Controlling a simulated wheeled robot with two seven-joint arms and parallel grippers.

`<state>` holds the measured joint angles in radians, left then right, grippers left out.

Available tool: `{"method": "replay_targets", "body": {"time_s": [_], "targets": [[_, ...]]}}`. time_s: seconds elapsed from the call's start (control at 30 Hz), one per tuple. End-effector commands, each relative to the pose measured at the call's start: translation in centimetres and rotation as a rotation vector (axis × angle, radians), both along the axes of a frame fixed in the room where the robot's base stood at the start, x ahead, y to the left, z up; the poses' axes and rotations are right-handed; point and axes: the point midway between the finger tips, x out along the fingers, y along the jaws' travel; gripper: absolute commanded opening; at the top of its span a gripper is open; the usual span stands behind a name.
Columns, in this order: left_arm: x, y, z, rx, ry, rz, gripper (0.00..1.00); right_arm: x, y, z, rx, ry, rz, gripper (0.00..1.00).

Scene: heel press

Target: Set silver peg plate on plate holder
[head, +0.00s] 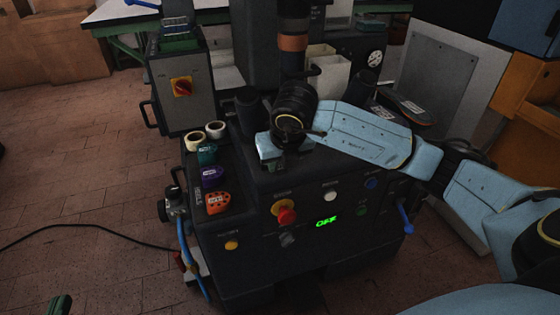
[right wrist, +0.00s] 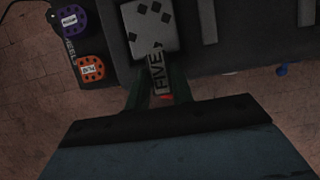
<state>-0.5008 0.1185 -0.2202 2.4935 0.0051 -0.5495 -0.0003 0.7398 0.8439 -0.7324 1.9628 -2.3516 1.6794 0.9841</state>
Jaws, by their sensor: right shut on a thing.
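In the right wrist view, a silver plate (right wrist: 150,28) with several dark diamond-shaped marks lies beyond my fingertips, over the dark machine top. A tag reading FIVE (right wrist: 157,72) extends from its near edge. My right gripper (right wrist: 158,92) is shut on this tagged end, with a dark green finger on each side. In the head view my right gripper (head: 277,164) points down at the machine top, and my wrist hides most of the plate. I cannot make out the plate holder or whether the plate touches it. A green tip of my left gripper (head: 60,305) shows at the bottom left.
The black machine (head: 335,250) has a red knob (head: 286,214) and a green OFF display (head: 326,221). Teal, purple (head: 212,175) and orange (head: 218,202) pieces and two pale rolls (head: 205,134) sit on its left side. A cable (head: 90,227) crosses the floor.

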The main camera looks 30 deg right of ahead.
Motion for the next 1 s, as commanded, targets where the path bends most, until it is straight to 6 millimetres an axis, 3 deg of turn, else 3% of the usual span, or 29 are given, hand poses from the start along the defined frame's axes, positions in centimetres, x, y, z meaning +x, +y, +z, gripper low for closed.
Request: {"method": "replay_targets", "body": {"time_s": [0.03, 0.2, 0.57, 0.8, 1.0], "targets": [[0.0, 0.0, 0.0, 0.0, 0.0, 0.0, 0.0, 0.0, 0.0, 0.0, 0.0, -0.002, -0.001, 0.26], [0.0, 0.0, 0.0, 0.0, 0.0, 0.0, 0.0, 0.0, 0.0, 0.0, 0.0, -0.002, -0.001, 0.48], [0.1, -0.1, 0.4, -0.005, -0.017, -0.002, 0.0, 0.0, 0.0, -0.1, 0.0, 0.001, 0.0, 0.49], [0.2, -0.6, 3.6, -0.049, -0.164, -0.013, 0.0, 0.0, 0.0, 0.2, 0.0, 0.0, 0.0, 0.49], [-0.3, 0.3, -0.2, 0.019, 0.065, 0.005, 0.0, -0.9, 0.2, 2.7, 0.0, -0.002, 0.001, 0.49]]}}
